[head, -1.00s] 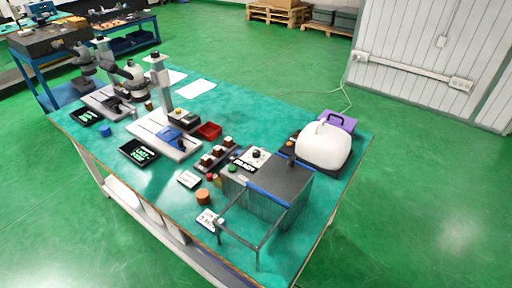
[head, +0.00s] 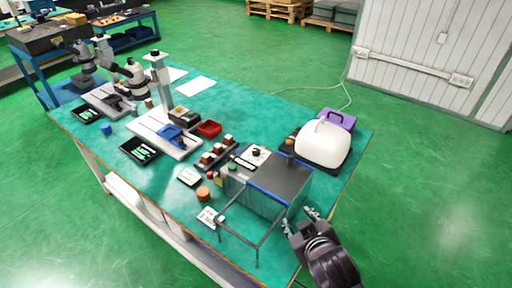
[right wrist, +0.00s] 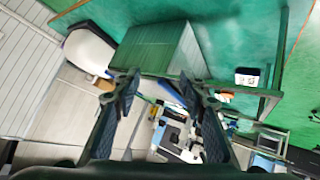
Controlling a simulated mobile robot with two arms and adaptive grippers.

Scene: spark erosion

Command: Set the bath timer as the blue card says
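A grey metal tank (head: 275,185) stands at the table's front right, with a blue strip along its top edge. A white panel with a dark knob (head: 257,153), apparently the timer, sits at its back left. A small card with dark marks (head: 209,217) lies by the front frame; its text is too small to read surely. My right gripper (head: 300,219) is open and empty, just right of the tank. In the right wrist view its two fingers (right wrist: 158,85) are spread, with the tank (right wrist: 150,48) beyond. My left gripper is out of view.
A thin metal frame (head: 257,249) juts from the tank's front. A white rounded container (head: 323,144) and a purple case (head: 341,119) stand behind. An orange-brown cylinder (head: 203,193), a red tray (head: 209,128) and microscopes stand left. The table's back middle is clear.

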